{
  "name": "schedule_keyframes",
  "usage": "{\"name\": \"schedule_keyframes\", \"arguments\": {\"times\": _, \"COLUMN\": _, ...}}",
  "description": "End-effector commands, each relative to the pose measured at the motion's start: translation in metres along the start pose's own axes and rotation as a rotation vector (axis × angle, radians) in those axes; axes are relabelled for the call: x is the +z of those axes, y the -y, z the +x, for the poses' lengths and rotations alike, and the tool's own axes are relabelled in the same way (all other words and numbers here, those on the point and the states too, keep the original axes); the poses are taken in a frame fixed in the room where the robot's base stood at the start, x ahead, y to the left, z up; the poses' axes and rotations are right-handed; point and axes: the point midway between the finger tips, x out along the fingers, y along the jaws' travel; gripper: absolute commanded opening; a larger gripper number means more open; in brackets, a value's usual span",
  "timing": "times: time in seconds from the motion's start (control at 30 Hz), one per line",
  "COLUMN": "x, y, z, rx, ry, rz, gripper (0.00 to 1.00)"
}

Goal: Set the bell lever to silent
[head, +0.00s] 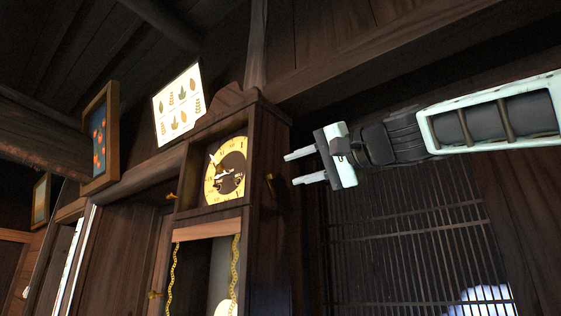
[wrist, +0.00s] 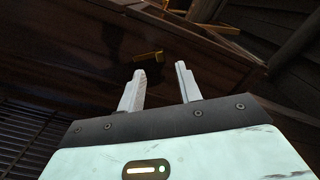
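A tall dark wooden clock (head: 258,150) stands left of my gripper, with a yellow dial (head: 226,172). A small brass lever (head: 270,178) sticks out from the clock's right side, level with the dial. It looks like the bell lever, and no markings are readable beside it. In the wrist view the brass lever (wrist: 148,56) shows against the dark side panel, beyond the fingertips. My gripper (head: 291,169) is open and empty, its two fingers apart and pointing at that side. In the wrist view my gripper (wrist: 160,70) is not touching the lever.
Gold chains (head: 236,262) hang inside the clock's lower case. Another brass piece (head: 171,196) sits at its left. A slatted lattice (head: 400,240) stands behind and below my arm. A heavy beam (head: 380,60) runs above. A leaf picture (head: 178,103) hangs above the clock.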

Motion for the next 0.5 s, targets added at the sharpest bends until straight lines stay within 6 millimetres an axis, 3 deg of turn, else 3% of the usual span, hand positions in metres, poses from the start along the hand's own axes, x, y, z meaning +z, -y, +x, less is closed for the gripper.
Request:
{"name": "schedule_keyframes", "arguments": {"times": 0.2, "x": -0.002, "y": 0.003, "z": 0.037, "rx": 0.0, "ry": 0.003, "rz": 0.003, "gripper": 0.35}}
{"name": "schedule_keyframes", "arguments": {"times": 0.5, "x": 0.0, "y": 0.0, "z": 0.053, "rx": 0.0, "ry": 0.0, "rz": 0.0, "gripper": 0.35}}
